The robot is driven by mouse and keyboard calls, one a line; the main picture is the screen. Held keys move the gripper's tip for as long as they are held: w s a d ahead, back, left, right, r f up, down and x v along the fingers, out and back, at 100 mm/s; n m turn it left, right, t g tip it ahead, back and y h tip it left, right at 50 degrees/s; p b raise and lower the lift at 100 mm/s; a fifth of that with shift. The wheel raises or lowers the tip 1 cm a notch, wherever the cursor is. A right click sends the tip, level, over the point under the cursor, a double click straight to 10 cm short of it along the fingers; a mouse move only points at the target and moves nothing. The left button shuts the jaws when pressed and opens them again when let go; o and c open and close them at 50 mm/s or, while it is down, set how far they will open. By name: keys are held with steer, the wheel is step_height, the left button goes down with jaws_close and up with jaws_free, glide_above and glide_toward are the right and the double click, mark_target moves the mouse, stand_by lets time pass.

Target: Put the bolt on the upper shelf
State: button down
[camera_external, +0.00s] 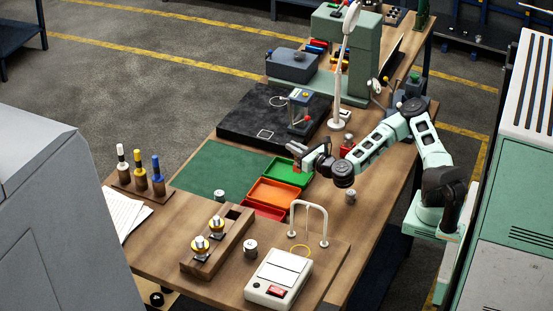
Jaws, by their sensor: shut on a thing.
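My gripper (297,150) is above the far edge of the green bin (289,171), pointing left. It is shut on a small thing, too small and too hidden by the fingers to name. I cannot make out the bolt for certain anywhere in this view. No shelf clearly shows as the upper shelf. A low board (150,287) with a dark round part on it shows under the near left end of the workbench (150,252).
An orange bin (273,196) and a red bin (262,210) adjoin the green one. A white arch stand (308,209), a white box (278,278) and a wooden rack (192,266) stand nearer. A black plate (250,117) and lamp (342,75) are behind. The green mat (215,166) is mostly clear.

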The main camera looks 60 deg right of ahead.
steer(key=s+d+r+m+g+h, duration=0.1)
steer(key=s+d+m+g+h, duration=0.15)
steer(key=d, duration=0.45)
steer(key=s+d+r+m+g+h, duration=0.1)
steer(key=s+d+m+h, duration=0.15)
steer(key=d, duration=0.55)
steer(key=shift+n+t, duration=0.25)
steer(key=shift+n, duration=0.25)
steer(key=shift+w+a+f+p, duration=0.1)
steer(key=shift+w+f+p, duration=0.1)
steer(key=shift+f, duration=2.15)
steer(key=shift+w+a+f+p, duration=0.1)
steer(key=shift+f+p, duration=0.05)
steer(key=shift+f, duration=2.2)
steer(key=shift+f, duration=0.1)
steer(key=c, duration=1.8)
jaws_free()
steer(key=shift+f, duration=0.1)
steer(key=shift+c, duration=0.2)
steer(key=o, duration=0.3)
steer(key=shift+o, duration=0.2)
